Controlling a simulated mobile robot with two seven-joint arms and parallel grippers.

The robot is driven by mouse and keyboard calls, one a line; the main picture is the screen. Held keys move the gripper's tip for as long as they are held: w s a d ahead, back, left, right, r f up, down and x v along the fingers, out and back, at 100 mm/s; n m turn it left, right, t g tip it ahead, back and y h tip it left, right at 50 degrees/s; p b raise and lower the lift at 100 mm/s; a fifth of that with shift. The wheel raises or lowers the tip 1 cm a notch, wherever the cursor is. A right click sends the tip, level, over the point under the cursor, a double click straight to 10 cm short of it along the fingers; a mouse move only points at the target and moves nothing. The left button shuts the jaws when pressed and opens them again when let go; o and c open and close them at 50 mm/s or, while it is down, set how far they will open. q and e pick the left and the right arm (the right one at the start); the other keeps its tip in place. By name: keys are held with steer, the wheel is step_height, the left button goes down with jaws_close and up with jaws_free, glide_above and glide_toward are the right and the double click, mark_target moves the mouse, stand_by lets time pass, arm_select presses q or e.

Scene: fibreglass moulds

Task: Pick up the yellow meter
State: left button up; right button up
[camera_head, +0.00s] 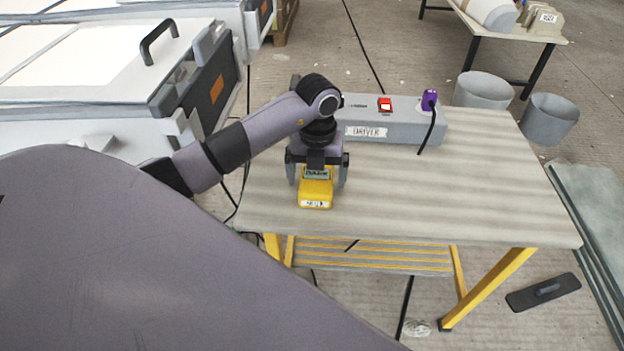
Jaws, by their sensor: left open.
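The yellow meter (316,194) lies on the left part of the table (480,190), its front end with a white label facing me. My left gripper (318,182) is over the meter, pointing down, with one dark finger on each side of it. The fingers are open, and I cannot tell whether they touch the meter. The meter's far end is partly hidden under the gripper's palm. My right gripper is not in view.
A grey box labelled DRIVER (400,128) with a red switch (385,104) and a purple plug (429,99) stands behind the meter. Two grey bins (551,118) stand beyond the table. The right side of the tabletop is clear. White moulds (95,70) are at the left.

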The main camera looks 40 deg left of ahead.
arm_select(q)
steer(key=shift+f, duration=0.1)
steer(key=c, duration=1.1)
